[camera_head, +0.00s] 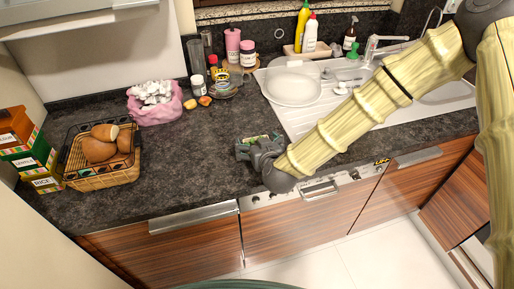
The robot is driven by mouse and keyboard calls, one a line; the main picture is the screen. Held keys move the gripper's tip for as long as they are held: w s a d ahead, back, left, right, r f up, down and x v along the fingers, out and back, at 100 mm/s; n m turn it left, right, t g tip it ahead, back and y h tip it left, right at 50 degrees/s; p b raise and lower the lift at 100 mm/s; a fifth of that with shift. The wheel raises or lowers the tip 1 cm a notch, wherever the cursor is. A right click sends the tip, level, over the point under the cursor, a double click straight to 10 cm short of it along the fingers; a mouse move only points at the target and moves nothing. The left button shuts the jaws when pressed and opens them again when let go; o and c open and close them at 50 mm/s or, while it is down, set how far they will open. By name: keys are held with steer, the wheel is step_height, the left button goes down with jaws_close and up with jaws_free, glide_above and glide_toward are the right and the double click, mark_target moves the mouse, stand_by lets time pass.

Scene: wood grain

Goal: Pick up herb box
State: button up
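My gripper (255,146) is over the front part of the dark counter, left of the sink. A small patch of green and pale colour (258,138) shows at its fingers. It may be a small box, but the gripper hides most of it, and I cannot tell whether the fingers hold it. Labelled boxes stand stacked at the far left: an orange one (15,127), a green-fronted one (35,158) and one marked RICE (45,184). I cannot read a herb label on any of them.
A wire basket with brown loaves (102,180) stands beside the boxes. A pink bag (155,105) and several jars and bottles (232,45) stand at the back. A white sink with a plate (292,86) is at right. The counter middle is clear.

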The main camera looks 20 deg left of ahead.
steer(key=c, duration=1)
steer(key=shift+c, duration=0.2)
steer(key=shift+r, duration=0.1)
